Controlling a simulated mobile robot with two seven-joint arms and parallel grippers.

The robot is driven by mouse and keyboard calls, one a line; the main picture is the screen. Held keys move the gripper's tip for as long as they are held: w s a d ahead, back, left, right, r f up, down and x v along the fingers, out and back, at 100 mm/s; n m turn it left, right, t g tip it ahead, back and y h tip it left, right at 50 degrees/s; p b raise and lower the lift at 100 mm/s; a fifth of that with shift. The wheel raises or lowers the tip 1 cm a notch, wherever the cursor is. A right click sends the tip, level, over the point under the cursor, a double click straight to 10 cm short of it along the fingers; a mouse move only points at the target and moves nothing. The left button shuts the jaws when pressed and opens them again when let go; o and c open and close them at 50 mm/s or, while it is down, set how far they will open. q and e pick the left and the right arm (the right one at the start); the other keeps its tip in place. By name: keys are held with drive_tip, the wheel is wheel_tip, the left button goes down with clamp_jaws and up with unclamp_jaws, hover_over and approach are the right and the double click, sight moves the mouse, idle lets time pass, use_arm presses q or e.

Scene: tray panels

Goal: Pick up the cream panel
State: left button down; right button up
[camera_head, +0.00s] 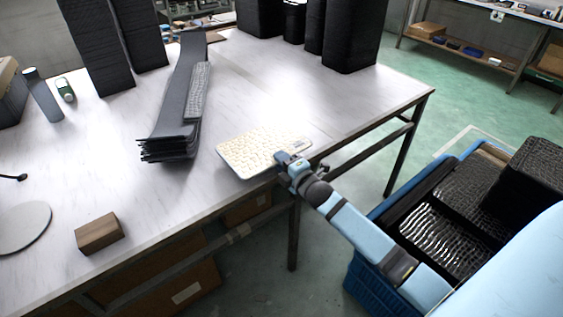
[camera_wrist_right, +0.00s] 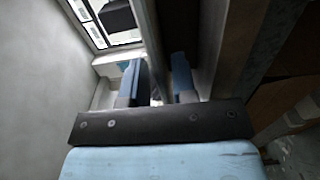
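The cream panel (camera_head: 262,151) lies on the white table at its right front edge, with a textured face up. My right gripper (camera_head: 291,162) is at the panel's near right corner, by the table edge. In the right wrist view its two blue fingers (camera_wrist_right: 160,82) stand apart with a gap between them. A grey edge strip runs through or behind that gap. I cannot tell whether the fingers touch the panel, whose corner is partly hidden by the gripper. My left gripper is not in view.
A stack of dark grey panels (camera_head: 177,107) stands left of the cream panel on the table (camera_head: 330,110). A small brown block (camera_head: 99,233) lies at the front left. A blue crate (camera_head: 368,287) with black textured trays (camera_head: 448,235) stands right of the table.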

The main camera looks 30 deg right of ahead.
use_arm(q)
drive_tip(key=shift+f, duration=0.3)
use_arm(e)
drive_tip(key=shift+w, duration=0.1)
drive_tip(key=shift+c, duration=0.4)
clamp_jaws()
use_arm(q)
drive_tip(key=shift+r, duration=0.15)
